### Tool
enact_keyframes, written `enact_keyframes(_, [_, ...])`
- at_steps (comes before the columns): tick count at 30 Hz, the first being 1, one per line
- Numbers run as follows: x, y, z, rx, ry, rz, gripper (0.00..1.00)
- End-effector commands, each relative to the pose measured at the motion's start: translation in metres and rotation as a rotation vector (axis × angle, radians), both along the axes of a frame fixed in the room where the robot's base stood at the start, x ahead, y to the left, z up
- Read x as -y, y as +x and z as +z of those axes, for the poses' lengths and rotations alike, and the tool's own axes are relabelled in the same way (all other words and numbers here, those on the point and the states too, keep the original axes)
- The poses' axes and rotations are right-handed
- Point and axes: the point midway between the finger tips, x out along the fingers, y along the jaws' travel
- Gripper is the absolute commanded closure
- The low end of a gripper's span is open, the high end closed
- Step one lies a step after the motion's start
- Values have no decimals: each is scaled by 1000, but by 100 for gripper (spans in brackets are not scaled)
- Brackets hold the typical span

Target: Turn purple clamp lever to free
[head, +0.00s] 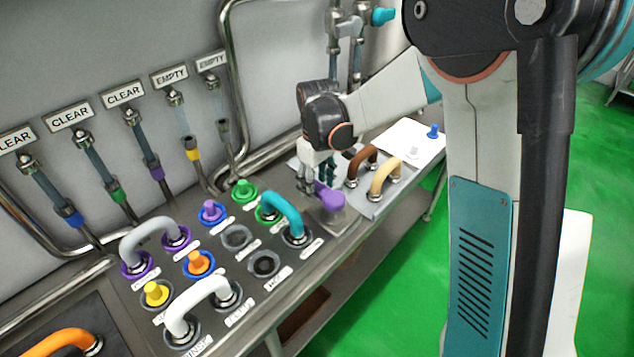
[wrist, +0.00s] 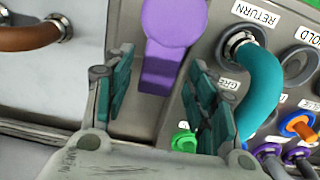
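The purple clamp lever (head: 329,197) stands on a grey metal block at the right end of the port panel. In the wrist view the lever (wrist: 168,45) shows as a round purple head with a narrower stem. My gripper (wrist: 158,85) is open, its two teal fingers apart on either side of the lever's stem. Whether either finger touches the lever I cannot tell. In the head view my gripper (head: 318,178) is just behind and left of the lever, pointing down.
A teal bent pipe (head: 284,212) stands close left of the lever. Brown (head: 362,163) and tan (head: 384,178) bent pipes stand on a plate to the right. The panel (head: 222,262) holds several coloured plugs and a white bent pipe (head: 205,294). Signed hoses hang on the wall.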

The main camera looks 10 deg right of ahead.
Motion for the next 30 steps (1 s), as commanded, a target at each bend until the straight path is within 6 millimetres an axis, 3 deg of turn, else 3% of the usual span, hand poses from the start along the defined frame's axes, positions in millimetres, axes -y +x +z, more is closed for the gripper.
enact_keyframes(10, [0, 0, 12, 0, 0, -2, 48])
enact_keyframes(24, [0, 0, 99, 0, 0, -1, 48])
enact_keyframes(30, [0, 0, 117, 0, 0, -1, 48])
